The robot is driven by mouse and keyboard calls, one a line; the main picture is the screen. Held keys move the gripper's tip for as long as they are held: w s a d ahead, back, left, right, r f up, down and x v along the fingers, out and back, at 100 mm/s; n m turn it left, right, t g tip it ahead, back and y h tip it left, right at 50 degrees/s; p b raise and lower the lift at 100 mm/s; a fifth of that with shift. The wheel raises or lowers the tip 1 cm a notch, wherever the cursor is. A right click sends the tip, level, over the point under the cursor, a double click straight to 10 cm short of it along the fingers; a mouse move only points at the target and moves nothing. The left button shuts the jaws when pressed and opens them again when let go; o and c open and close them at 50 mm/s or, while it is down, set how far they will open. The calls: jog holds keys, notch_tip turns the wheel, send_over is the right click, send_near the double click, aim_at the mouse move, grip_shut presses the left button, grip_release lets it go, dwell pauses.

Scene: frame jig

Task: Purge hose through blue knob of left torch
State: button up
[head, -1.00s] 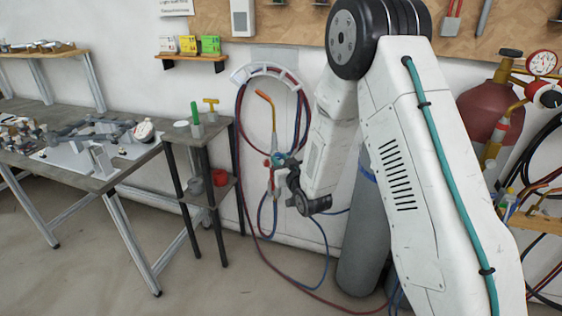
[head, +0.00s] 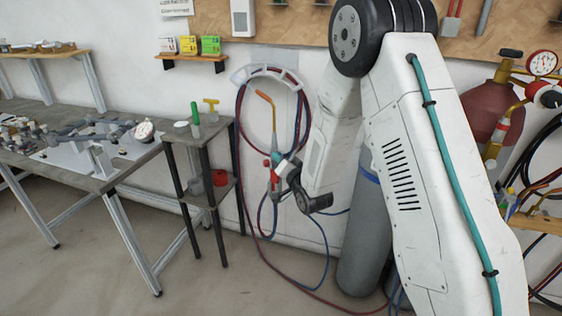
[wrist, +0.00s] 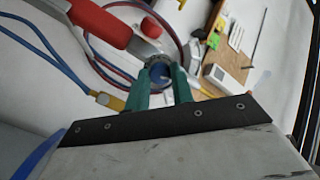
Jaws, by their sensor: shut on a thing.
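The left torch (head: 272,124) hangs on the wall with its orange tip up; its red part (wrist: 98,22) and a brass hose fitting (wrist: 107,99) show in the wrist view. The blue knob (wrist: 161,73) sits between the two green fingers of my gripper (wrist: 160,69), next to a dark ridged collar. My gripper is shut on it. In the head view my wrist is up against the torch, and the knob is hidden there. The blue hose (wrist: 50,48) runs to the brass fitting, and red and blue hoses (head: 238,130) loop on the wall hanger.
A small side table (head: 215,128) stands left of the torch, beside a workbench (head: 95,180) with jig parts. A grey cylinder (head: 362,240) stands behind my arm. A dark red cylinder (head: 485,115) with gauges is at the right. Hoses trail on the floor.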

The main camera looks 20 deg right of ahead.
jog(key=m, duration=0.5)
dwell(0.6)
jog(key=o, duration=1)
jog(key=s+d, duration=0.1)
jog(key=s, duration=0.6)
jog(key=shift+s+r, duration=0.2)
jog(key=shift+s, duration=0.15)
